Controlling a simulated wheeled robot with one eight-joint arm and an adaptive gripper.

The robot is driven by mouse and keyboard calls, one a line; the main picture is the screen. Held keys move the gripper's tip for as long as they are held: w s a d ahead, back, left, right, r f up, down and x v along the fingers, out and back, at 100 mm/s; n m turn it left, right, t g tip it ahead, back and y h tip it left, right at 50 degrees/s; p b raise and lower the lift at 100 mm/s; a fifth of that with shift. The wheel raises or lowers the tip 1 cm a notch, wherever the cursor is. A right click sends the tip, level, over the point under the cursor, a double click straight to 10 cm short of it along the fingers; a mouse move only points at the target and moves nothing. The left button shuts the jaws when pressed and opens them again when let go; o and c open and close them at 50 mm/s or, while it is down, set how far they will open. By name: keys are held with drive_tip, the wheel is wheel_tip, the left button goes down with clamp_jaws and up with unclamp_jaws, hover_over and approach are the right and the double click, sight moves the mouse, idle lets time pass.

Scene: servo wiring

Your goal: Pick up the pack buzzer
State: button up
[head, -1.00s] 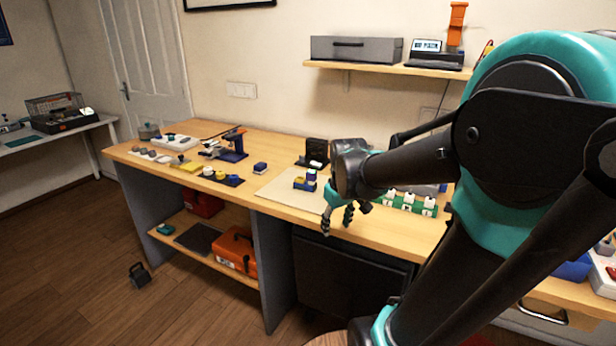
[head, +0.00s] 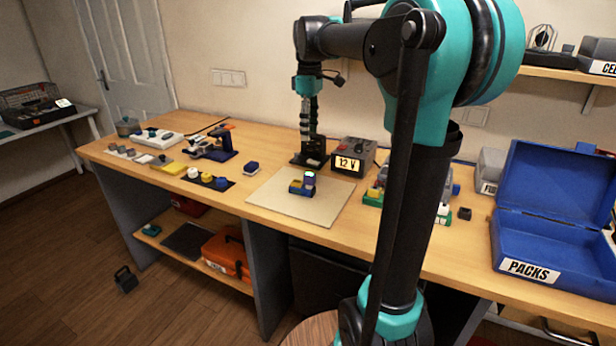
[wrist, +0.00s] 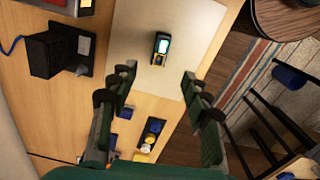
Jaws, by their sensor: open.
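A small yellow-and-blue block (head: 295,187) with an upright piece whose face glows pale sits on the beige mat (head: 268,197). In the wrist view the block (wrist: 161,48) shows a green-lit face, beyond my fingertips and between their lines. No label on it is readable, so I cannot tell for certain that it is the pack buzzer. My gripper (head: 308,150) points down over the back of the mat, in front of the black stand. In the wrist view my gripper (wrist: 157,78) has its fingers wide apart with nothing between them.
The black stand (wrist: 45,55) is beside the mat. A box reading 12 V (head: 352,157) stands at the mat's back right. A blue open-lidded PACKS case (head: 555,260) is at the right. Small parts, including a dark strip (head: 220,185), lie left of the mat.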

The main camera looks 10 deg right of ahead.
approach(310, 175)
drive_tip(key=f, duration=0.2)
drive_tip(key=w+f, duration=0.1)
drive_tip(key=f, duration=0.2)
drive_tip(key=shift+f, duration=0.15)
drive_tip(key=shift+s+f, duration=0.2)
drive_tip(key=shift+f, duration=1.3)
drive_tip(key=shift+s+f, duration=0.15)
drive_tip(key=shift+f, duration=1.35)
drive_tip(key=c, duration=1.1)
drive_tip(key=shift+r, duration=0.1)
wheel_tip(310, 175, up, 20)
